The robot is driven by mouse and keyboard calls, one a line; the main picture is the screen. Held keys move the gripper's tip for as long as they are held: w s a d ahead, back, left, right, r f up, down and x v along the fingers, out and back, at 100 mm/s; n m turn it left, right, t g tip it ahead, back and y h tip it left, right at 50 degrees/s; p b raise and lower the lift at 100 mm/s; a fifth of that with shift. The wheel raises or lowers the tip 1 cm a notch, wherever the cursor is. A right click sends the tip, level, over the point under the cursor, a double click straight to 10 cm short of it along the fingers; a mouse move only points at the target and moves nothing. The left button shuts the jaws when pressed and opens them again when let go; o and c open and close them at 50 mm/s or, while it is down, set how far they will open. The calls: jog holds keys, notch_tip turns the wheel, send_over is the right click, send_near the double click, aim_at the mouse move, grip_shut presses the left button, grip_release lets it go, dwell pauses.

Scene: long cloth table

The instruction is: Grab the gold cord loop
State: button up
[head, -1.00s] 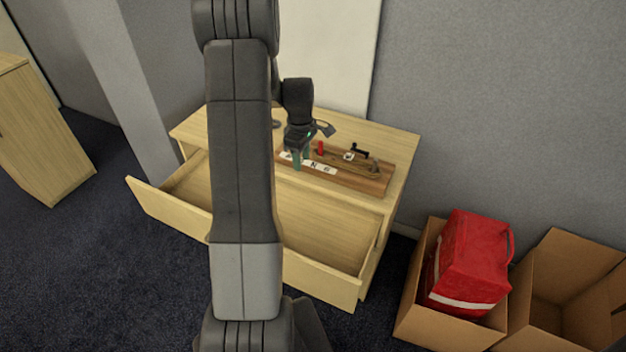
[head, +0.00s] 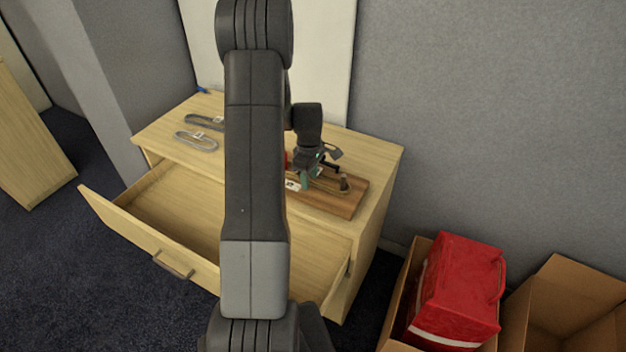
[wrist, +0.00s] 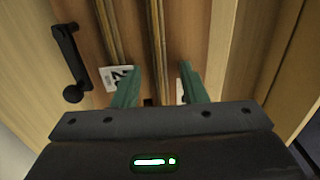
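The gold cord loop (head: 328,187) lies along the wooden board (head: 342,204) on the cabinet top, by a peg at the board's right end. In the wrist view two strands of the gold cord loop (wrist: 155,40) run down toward my gripper (wrist: 160,88). Its green fingers are apart. The right strand leads between the fingers; the left one leads toward the left finger, and its end is hidden. In the head view my gripper (head: 312,181) is over the board, close to the cord. I cannot tell if it touches.
A black hook handle (wrist: 68,62) is on the board, left of my gripper in the wrist view. Two grey loops (head: 197,141) lie on the cabinet top (head: 165,128). The drawer (head: 160,247) is open. Cardboard boxes, one with a red bag (head: 455,290), stand at right.

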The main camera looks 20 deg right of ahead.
jog(key=shift+r, duration=0.1)
jog(key=shift+c, duration=0.2)
grip_shut()
